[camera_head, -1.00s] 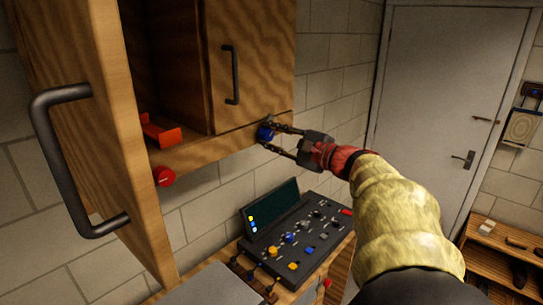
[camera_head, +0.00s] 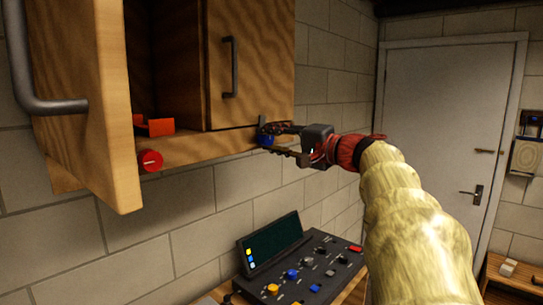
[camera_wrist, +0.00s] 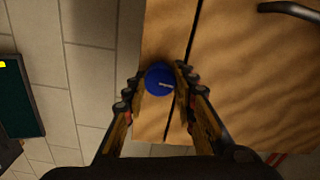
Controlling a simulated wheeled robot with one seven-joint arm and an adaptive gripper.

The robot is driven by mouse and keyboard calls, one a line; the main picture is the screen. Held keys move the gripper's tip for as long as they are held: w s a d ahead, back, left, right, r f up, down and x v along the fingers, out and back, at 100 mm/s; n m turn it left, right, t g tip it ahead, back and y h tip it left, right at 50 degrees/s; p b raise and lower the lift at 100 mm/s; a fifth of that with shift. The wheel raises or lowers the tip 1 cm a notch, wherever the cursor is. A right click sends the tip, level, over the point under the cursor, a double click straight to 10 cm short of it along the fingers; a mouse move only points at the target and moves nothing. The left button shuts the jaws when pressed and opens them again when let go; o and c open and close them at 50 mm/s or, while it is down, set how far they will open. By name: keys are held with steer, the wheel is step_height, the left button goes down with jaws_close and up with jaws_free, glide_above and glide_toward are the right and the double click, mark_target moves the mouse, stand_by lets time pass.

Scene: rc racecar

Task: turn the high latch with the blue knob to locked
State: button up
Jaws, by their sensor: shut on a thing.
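The blue knob (camera_head: 266,140) of the latch sits on the lower edge of the wooden wall cabinet, below its right door. In the wrist view the round blue knob (camera_wrist: 160,79) shows a pale mark pointing to the right. My gripper (camera_head: 268,138) is shut on the blue knob, with one finger on each side of it. In the wrist view the fingers flank the knob closely. The fingers partly hide the knob in the head view.
A red knob (camera_head: 150,161) is on the cabinet's lower edge to the left. The left cabinet door (camera_head: 85,100) stands open and an orange-red piece (camera_head: 155,126) lies inside. A control panel (camera_head: 305,265) is below. A grey door (camera_head: 450,130) is at right.

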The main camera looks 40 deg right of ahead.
steer(key=shift+f+n+b, duration=0.2)
steer(key=shift+n+b, duration=0.3)
steer(key=shift+b, duration=0.15)
steer(key=shift+r, duration=0.1)
steer(key=o, duration=1.2)
steer(key=shift+c, duration=0.2)
steer(key=shift+r, duration=0.1)
steer(key=s, duration=1.2)
steer(key=shift+d, duration=0.45)
